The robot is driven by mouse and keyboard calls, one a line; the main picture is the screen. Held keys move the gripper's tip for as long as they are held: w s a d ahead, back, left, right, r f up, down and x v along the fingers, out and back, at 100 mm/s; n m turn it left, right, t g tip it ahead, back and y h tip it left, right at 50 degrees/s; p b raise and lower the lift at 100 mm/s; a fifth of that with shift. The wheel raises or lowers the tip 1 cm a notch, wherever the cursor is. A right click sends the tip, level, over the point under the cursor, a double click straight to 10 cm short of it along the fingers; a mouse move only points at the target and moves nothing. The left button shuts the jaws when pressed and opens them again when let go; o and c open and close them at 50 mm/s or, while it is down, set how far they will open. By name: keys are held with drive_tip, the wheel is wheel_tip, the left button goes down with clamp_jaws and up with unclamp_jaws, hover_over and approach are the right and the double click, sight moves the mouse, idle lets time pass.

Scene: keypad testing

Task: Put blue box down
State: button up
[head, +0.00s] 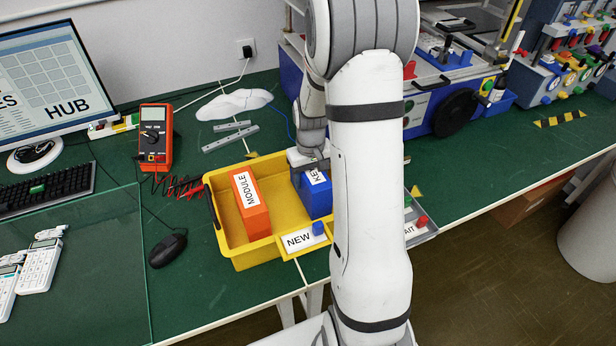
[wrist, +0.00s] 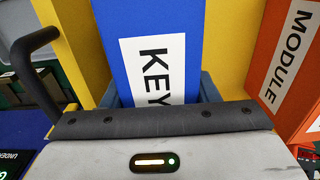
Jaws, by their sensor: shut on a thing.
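The blue box (head: 314,199) with a white "KEY" label is in the right part of the yellow tray (head: 244,258) in the head view. It also fills the upper middle of the wrist view (wrist: 190,30). My gripper (head: 309,168) is shut on the blue box from above. My arm hides part of the tray's right side. I cannot tell whether the box's underside touches the tray floor. An orange box (head: 250,204) labelled "MODULE" stands left of the blue box in the same tray, with a gap between them.
The yellow tray has a "NEW" label and a black handle (head: 211,206). Left of it are a red multimeter (head: 155,138), a black mouse (head: 167,250) and a monitor (head: 45,80). A grey tray (head: 424,227) shows right of my arm. Machines line the back.

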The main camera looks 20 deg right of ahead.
drive_tip(key=shift+f, duration=0.2)
drive_tip(key=o, duration=1.1)
drive_tip(key=shift+r, duration=0.1)
